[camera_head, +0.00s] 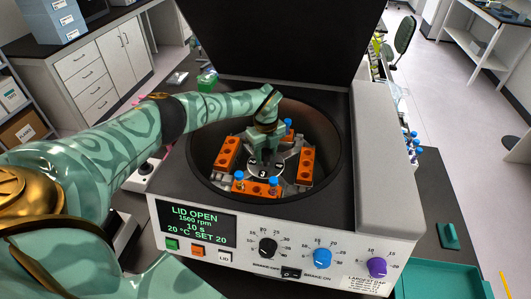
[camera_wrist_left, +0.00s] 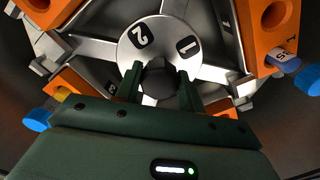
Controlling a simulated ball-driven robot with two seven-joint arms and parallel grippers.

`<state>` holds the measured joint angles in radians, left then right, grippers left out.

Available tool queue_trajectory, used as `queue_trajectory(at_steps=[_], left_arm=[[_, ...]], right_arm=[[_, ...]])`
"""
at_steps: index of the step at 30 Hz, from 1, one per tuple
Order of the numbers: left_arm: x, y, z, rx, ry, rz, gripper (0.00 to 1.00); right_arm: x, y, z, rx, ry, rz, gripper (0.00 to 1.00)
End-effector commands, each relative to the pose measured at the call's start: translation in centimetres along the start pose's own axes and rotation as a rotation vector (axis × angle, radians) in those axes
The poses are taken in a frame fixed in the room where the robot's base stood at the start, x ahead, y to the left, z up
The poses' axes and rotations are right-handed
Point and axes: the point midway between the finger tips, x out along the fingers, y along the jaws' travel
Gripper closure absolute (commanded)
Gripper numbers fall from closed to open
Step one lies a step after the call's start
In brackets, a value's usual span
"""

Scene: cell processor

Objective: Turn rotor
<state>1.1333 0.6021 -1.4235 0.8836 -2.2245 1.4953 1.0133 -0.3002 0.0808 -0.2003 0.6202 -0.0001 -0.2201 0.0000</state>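The rotor sits in the round bowl of the open centrifuge; its pale numbered hub (camera_head: 262,173) shows a 3 in the head view. In the left wrist view the hub (camera_wrist_left: 165,28) shows 2 and 1, with a dark central knob (camera_wrist_left: 160,78). Orange tube buckets (camera_head: 305,166) hang around the rotor, some holding blue-capped tubes (camera_head: 274,180). My left gripper (camera_head: 263,157) reaches down over the hub. In the wrist view its fingers (camera_wrist_left: 160,88) stand on both sides of the knob and appear closed against it. My right gripper is out of view.
The raised black lid (camera_head: 280,40) stands behind the bowl. The bowl wall (camera_head: 327,150) surrounds my left gripper closely. The front panel (camera_head: 300,245) reads LID OPEN and has knobs and buttons. A green tray (camera_head: 440,282) lies at the lower right.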

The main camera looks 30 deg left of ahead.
Motion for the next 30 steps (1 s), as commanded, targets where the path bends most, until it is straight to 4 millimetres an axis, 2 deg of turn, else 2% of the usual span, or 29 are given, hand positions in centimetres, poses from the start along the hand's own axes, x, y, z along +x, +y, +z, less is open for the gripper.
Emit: queue_trajectory(at_steps=[1, 2, 10, 14, 17, 24, 30], left_arm=[[-0.2, -0.1, 0.2, -0.001, -0.002, -0.004, 0.46], [-0.2, -0.1, 0.1, -0.001, -0.002, -0.004, 0.41], [-0.1, 0.0, 0.0, 0.000, 0.001, -0.001, 0.41], [-1.1, -0.1, 0.0, 0.001, 0.001, -0.002, 0.41], [-3.0, -0.1, 0.1, 0.002, 0.000, -0.004, 0.41], [-9.4, -0.1, 0.2, 0.000, -0.001, -0.006, 0.41], [-13.9, 0.0, 0.1, -0.002, -0.001, -0.003, 0.41]], right_arm=[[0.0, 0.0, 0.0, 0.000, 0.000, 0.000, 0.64], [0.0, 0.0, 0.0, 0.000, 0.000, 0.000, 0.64], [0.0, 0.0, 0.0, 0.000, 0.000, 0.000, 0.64], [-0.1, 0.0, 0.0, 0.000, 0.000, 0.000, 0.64], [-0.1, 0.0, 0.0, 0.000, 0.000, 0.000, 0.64], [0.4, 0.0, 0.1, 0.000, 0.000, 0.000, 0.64], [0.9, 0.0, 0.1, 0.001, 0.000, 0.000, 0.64]])
